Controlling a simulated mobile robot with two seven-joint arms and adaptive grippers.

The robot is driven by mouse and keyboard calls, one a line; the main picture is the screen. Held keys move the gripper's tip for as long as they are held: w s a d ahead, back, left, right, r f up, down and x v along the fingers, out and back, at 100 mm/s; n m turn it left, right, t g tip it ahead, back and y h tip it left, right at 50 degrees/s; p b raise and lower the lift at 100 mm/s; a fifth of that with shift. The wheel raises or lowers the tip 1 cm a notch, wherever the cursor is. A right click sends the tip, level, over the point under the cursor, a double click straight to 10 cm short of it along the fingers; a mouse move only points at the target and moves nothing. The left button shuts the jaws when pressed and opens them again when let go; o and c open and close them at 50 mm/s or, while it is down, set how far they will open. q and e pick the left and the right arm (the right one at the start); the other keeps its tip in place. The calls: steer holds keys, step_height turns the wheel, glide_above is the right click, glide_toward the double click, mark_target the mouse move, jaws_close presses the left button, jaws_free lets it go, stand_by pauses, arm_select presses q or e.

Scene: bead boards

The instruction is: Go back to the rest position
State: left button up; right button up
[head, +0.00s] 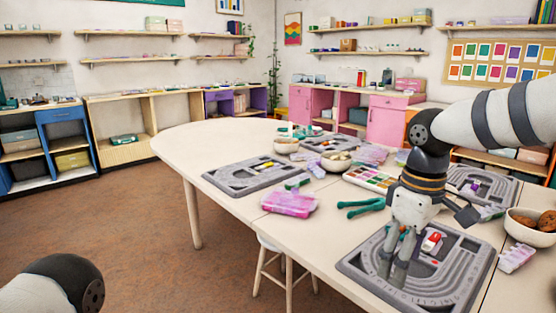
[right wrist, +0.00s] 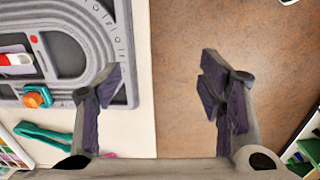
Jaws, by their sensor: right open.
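My right gripper (head: 396,268) is over the near grey bead board (head: 455,283) in the head view, fingers pointing down. In the right wrist view the gripper (right wrist: 162,85) has its two fingers wide apart with nothing between them. Behind the fingers lie the board's edge, the pale table and the brown floor. A red and white piece (head: 432,242) lies on the board beside the fingers. An orange and teal piece (right wrist: 36,97) on the board shows in the right wrist view. Only a rounded part of my left arm shows at the lower left; its gripper is out of view.
Green-handled pliers (head: 360,207), a pink bead box (head: 290,203), a palette (head: 371,179) and another board (head: 253,175) lie on the table (head: 190,150). A bowl (head: 531,228) stands at the right. A stool (head: 270,245) is below the edge. Floor at left is clear.

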steer(key=s+a+f+m+g+y, duration=0.1)
steer(key=s+a+f, duration=0.3)
steer(key=s+f, duration=0.5)
steer(key=s+a+f+m+g+y, duration=0.1)
steer(key=s+a+f+m+y, duration=0.15)
steer(key=s+f, duration=0.75)
steer(key=s+f+m+h, duration=0.1)
steer(key=s+f+m, duration=0.2)
steer(key=s+f, duration=0.75)
arm_select(q)
steer(key=shift+w+d+r+t+p, duration=0.1)
steer(key=shift+w+r+t+p, duration=0.2)
steer(key=shift+w+r+p, duration=0.35)
arm_select(e)
steer(key=s+d+m+h, duration=0.2)
steer(key=s+d, duration=0.5)
steer(key=s, duration=0.4)
steer(key=shift+s, duration=0.25)
arm_select(q)
steer(key=shift+w+f, duration=0.1)
arm_select(e)
steer(key=shift+d+h, duration=0.1)
steer(key=shift+h, duration=0.15)
